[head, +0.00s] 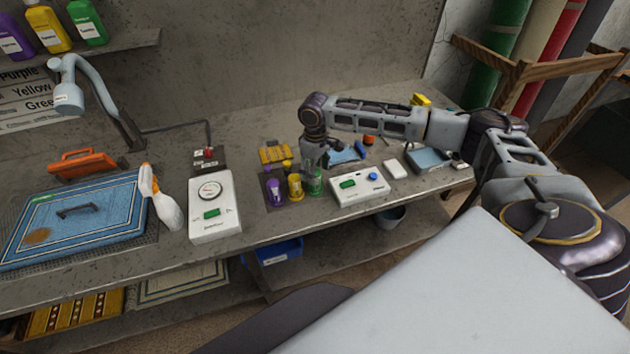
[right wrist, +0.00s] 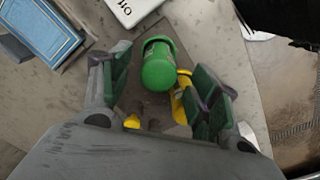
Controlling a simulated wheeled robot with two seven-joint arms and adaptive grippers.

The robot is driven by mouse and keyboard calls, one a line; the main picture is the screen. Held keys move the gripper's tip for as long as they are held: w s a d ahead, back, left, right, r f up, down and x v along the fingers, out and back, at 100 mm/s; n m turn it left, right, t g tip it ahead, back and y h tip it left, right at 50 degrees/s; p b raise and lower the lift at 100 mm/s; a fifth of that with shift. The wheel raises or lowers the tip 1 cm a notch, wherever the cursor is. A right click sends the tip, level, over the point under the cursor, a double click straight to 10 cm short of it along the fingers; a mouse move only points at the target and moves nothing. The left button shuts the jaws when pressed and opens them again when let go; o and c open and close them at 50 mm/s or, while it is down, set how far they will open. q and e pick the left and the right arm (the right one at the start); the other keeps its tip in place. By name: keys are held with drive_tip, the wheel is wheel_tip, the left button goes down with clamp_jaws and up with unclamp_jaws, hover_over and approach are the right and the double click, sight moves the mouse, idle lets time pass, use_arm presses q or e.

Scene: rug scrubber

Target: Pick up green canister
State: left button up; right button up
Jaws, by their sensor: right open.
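The green canister (head: 314,184) stands on the workbench at the right end of a short row with a yellow canister (head: 295,187) and a purple canister (head: 275,192). In the right wrist view the green canister (right wrist: 158,66) lies between the spread fingers, nearer their tips, with a gap visible on each side. My right gripper (head: 318,160) is open above it, pointing down. It also shows in the right wrist view (right wrist: 160,85) with green finger pads. The yellow canister (right wrist: 184,100) is partly hidden beside the right-hand finger. My left gripper is not in view.
A white control box (head: 360,190) stands close to the right of the green canister. A white gauge box (head: 213,208), a spray bottle (head: 162,200) and a blue rug (head: 110,225) are to the left. Bottles stand on the upper shelf (head: 120,42).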

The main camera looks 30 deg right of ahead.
drive_tip(key=shift+f, duration=0.15)
drive_tip(key=shift+f+p, duration=0.55)
drive_tip(key=shift+f, duration=1.95)
drive_tip(key=c, duration=1.2)
